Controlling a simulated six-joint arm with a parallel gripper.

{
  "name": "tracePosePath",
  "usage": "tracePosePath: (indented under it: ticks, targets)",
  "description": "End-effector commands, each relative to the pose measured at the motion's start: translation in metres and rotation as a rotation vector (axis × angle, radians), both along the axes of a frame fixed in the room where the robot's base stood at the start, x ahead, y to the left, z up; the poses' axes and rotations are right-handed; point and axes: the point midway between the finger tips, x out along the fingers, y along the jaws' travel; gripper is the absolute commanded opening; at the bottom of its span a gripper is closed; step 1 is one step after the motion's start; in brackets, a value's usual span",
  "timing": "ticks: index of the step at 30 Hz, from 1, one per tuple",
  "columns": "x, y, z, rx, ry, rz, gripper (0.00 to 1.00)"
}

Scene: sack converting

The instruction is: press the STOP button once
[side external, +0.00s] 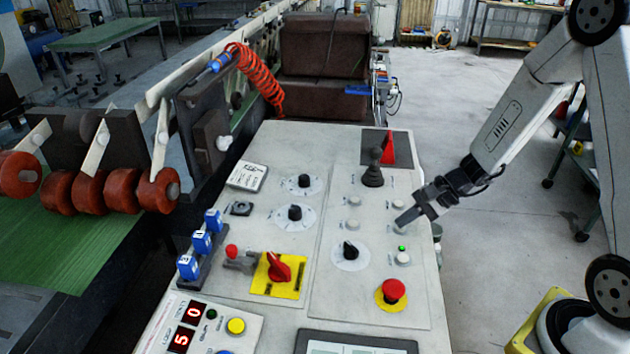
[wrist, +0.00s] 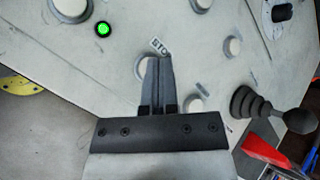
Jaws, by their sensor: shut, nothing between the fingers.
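The control panel (side external: 330,262) carries several pale round buttons. A label reading "STO", its end covered by my fingertips, shows in the wrist view. The pale button beside it, the apparent STOP button (wrist: 139,69), is partly hidden by my fingers. My gripper (wrist: 159,60) is shut and empty, its tips over the edge of that button and the label. In the side view my gripper (side external: 402,222) comes in from the right, low over the right column of buttons, and hides most of that button. I cannot tell whether the tips touch it.
A lit green lamp (side external: 402,248) and another pale button (side external: 403,259) are nearby. A red mushroom button (side external: 393,291) is nearer the front. A black joystick (side external: 373,172) and a red lever (side external: 389,148) stand up at the panel's back.

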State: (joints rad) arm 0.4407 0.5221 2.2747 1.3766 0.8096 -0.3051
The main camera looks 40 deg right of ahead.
Motion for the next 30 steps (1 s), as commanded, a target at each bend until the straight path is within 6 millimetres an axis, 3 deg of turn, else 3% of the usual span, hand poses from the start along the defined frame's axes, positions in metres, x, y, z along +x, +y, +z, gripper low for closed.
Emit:
tracePosePath:
  ticks: [16, 30]
  targets:
    - [0.000, 0.000, -0.001, -0.001, 0.001, 0.000, 0.00]
    - [0.000, 0.000, 0.014, 0.000, 0.000, 0.000, 0.00]
